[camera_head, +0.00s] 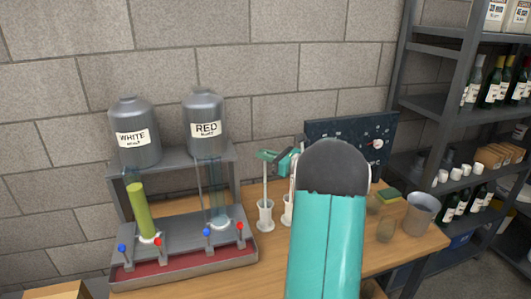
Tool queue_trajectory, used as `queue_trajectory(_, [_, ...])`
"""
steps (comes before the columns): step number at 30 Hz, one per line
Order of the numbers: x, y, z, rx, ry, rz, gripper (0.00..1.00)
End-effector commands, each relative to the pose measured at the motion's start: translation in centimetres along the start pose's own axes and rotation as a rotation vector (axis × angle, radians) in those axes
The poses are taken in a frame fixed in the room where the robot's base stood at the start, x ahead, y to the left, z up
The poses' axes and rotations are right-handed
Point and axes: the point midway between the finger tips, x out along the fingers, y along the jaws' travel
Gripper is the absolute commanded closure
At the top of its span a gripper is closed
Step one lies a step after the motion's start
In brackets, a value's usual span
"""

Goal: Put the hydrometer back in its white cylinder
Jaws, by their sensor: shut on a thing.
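My gripper (268,156) is left of my teal forearm, above the table. It is shut on a slim pale rod, which looks like the hydrometer (265,183). The rod hangs upright below the jaws. Its lower end meets the mouth of a white cylinder (265,218) with a round foot; I cannot tell whether it is inside or just behind or above the rim. A second white cylinder (287,212) stands just to the right, partly hidden by my arm. Another pale upright piece shows above it, mostly hidden.
A filler stand with tanks labelled WHITE (134,140) and RED (207,130) is at left; a green bottle (141,212) stands in it. A dark board (350,137) is behind my arm. A grey bucket (420,214) is at right, beside a shelf rack (448,105).

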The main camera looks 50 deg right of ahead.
Motion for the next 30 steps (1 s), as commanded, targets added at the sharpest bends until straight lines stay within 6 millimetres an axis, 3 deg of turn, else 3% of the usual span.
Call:
queue_trajectory(9, [0.0, 0.0, -0.2, 0.000, -0.001, 0.000, 1.00])
queue_trajectory(10, [0.0, 0.0, -0.2, 0.000, -0.001, 0.000, 0.85])
queue_trajectory(13, [0.0, 0.0, -0.2, 0.000, 0.000, 0.000, 0.66])
queue_trajectory(23, [-0.2, 0.0, -0.2, 0.000, 0.000, -0.001, 0.66])
queue_trajectory(30, [-3.4, -0.1, -0.1, 0.000, 0.000, -0.005, 0.66])
